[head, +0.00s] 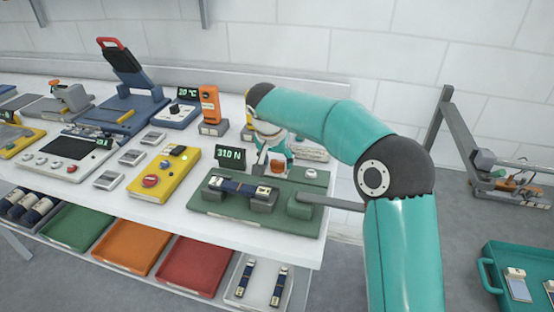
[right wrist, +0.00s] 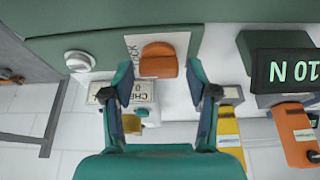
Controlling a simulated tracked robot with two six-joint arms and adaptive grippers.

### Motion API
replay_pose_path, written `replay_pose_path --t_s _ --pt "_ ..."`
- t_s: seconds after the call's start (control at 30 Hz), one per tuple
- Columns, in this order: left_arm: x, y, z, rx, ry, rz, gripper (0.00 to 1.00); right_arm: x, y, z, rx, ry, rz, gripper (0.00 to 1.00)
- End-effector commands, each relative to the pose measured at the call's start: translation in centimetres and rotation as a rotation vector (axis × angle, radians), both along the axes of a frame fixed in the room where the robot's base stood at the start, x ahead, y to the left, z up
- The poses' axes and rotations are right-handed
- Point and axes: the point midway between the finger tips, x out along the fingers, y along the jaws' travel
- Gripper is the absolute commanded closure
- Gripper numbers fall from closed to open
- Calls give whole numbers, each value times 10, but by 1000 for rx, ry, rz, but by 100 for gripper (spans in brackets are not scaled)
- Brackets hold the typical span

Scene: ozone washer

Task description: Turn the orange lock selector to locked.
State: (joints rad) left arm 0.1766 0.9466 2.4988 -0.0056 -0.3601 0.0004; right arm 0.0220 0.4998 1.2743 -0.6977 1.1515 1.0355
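The orange lock selector (head: 277,167) sits at the back edge of the green test fixture (head: 225,222), partly hidden by my right gripper. In the right wrist view the selector (right wrist: 158,60) is a rounded orange knob on a white plate with partly covered lettering. My right gripper (right wrist: 160,75) is open and empty, with one fingertip on each side of the selector in the picture and visible gaps between. I cannot tell whether the fingertips are level with the knob. In the head view my right gripper (head: 273,160) points down by the selector. My left gripper is not in view.
A display (head: 230,155) reading 31.0 N stands left of the selector. A dark strap piece (head: 238,188) lies across the fixture's blocks, and a grey lever (head: 330,203) sticks out right. A white knob (right wrist: 79,61) is beside the selector. An orange device (head: 209,105) stands behind.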

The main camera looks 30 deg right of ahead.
Motion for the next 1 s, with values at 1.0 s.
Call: replay_pose_path --t_s 1.0 --pt "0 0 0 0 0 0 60 -24 31 96 -1 -2 3 33"
